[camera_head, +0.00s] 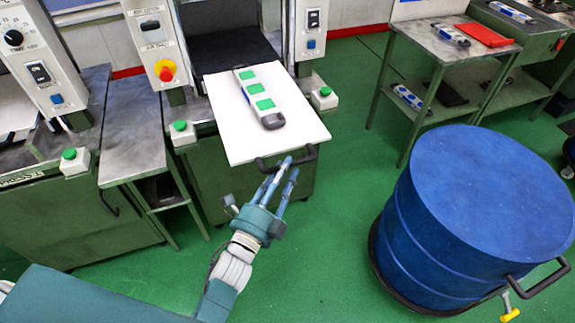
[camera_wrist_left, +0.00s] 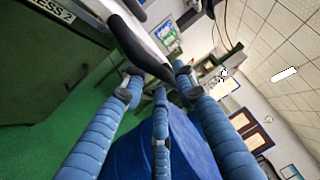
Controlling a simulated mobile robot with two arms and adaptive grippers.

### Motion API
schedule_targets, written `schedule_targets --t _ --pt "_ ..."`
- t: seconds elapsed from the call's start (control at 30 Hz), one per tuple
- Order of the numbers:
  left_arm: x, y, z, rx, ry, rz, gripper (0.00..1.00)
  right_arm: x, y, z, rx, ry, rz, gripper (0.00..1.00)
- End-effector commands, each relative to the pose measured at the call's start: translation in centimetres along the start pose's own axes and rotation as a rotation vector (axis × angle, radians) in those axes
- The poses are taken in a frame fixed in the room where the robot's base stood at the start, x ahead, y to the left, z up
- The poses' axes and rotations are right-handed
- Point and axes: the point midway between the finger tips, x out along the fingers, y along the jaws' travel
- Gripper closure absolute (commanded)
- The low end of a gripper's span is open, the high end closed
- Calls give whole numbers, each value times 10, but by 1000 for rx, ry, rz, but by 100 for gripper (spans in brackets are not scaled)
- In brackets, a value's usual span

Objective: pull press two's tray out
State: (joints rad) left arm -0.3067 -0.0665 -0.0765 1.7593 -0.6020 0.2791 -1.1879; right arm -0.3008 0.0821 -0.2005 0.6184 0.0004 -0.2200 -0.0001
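Press two's tray (camera_head: 300,122) is a white plate that extends forward from the middle press. A dark handle (camera_head: 310,153) is on its front edge; it also shows in the left wrist view (camera_wrist_left: 139,48). A grey, blue and white mould with green patches (camera_head: 262,96) lies on the tray. My left gripper (camera_head: 287,166) is at the handle, its three blue fingers pointing toward it. In the left wrist view the fingers (camera_wrist_left: 156,80) are spread apart around the handle's end. I cannot tell whether any finger touches it. My right gripper is not in view.
A large blue drum (camera_head: 480,200) on a wheeled base stands at the right. A side table (camera_head: 440,50) holds another mould and a red item. A small grey table (camera_head: 130,150) is left of the press. Green floor is clear in front of it.

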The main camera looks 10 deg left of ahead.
Motion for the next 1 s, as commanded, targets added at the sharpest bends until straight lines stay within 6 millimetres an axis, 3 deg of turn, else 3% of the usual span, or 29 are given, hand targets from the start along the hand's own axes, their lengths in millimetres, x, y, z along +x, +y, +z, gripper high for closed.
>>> schedule_targets --t 0.2,0.43,0.6,1.0 --pt "-50 2 0 -2 -1 5 72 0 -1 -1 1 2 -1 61" --pt "-87 1 0 -1 0 3 72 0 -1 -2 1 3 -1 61" --pt "-98 0 0 -1 0 0 72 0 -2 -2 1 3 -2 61" --pt "-98 0 0 -1 0 0 72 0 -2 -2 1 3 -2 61"
